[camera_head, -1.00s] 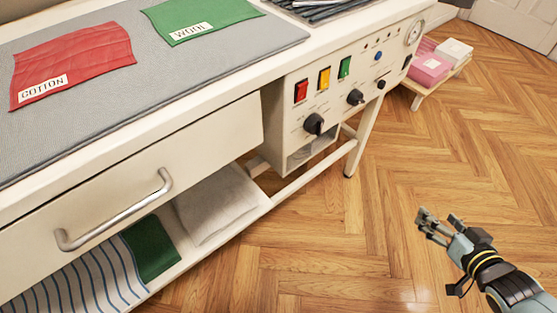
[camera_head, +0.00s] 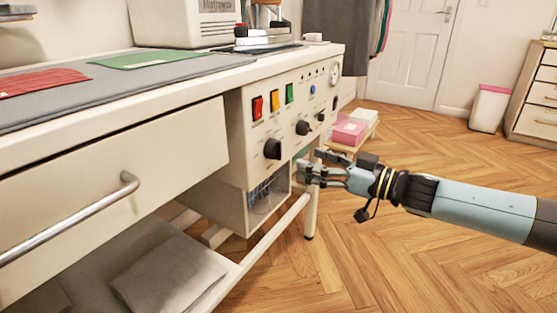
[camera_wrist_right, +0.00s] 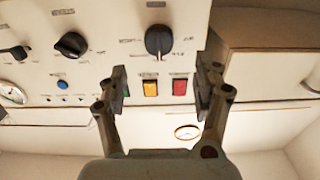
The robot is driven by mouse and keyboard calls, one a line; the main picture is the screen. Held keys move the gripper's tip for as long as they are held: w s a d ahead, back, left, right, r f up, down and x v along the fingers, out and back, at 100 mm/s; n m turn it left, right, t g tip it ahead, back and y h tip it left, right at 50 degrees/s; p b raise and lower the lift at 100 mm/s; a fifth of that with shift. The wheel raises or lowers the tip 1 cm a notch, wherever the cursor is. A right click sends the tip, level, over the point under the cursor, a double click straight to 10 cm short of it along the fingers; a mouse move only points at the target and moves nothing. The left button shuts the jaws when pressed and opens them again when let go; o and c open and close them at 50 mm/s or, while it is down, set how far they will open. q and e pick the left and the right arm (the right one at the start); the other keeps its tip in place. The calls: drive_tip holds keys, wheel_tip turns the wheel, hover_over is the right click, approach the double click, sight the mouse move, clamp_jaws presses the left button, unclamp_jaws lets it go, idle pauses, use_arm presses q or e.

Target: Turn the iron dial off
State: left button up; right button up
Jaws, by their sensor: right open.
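The cream control panel (camera_head: 293,112) on the front of the ironing table carries three black dials: a left dial (camera_head: 272,149), a middle dial (camera_head: 303,128) and a right dial (camera_head: 321,117). Their labels are too small to read, so I cannot tell which one is the iron dial. In the right wrist view, which is upside down, the left dial (camera_wrist_right: 159,40) and middle dial (camera_wrist_right: 71,44) show beyond the fingers. My right gripper (camera_head: 310,164) is open and empty, in front of the panel's lower right, apart from the dials. My left gripper is not in view.
Red (camera_head: 257,107), yellow (camera_head: 274,100) and green (camera_head: 290,93) switches sit above the dials. A drawer handle (camera_head: 75,220) juts out at left. A low stand with a pink box (camera_head: 348,132) is behind the gripper. The wooden floor (camera_head: 410,270) at front right is clear.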

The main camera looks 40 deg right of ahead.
sight(281, 153)
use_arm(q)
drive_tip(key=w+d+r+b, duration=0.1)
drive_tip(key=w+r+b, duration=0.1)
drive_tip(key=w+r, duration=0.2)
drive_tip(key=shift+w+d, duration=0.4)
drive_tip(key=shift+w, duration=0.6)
use_arm(e)
drive_tip(key=x, duration=0.8)
drive_tip(key=shift+w+f, duration=0.1)
drive_tip(key=shift+w, duration=0.3)
drive_tip(key=shift+c, duration=0.2)
drive_tip(key=c, duration=1.1)
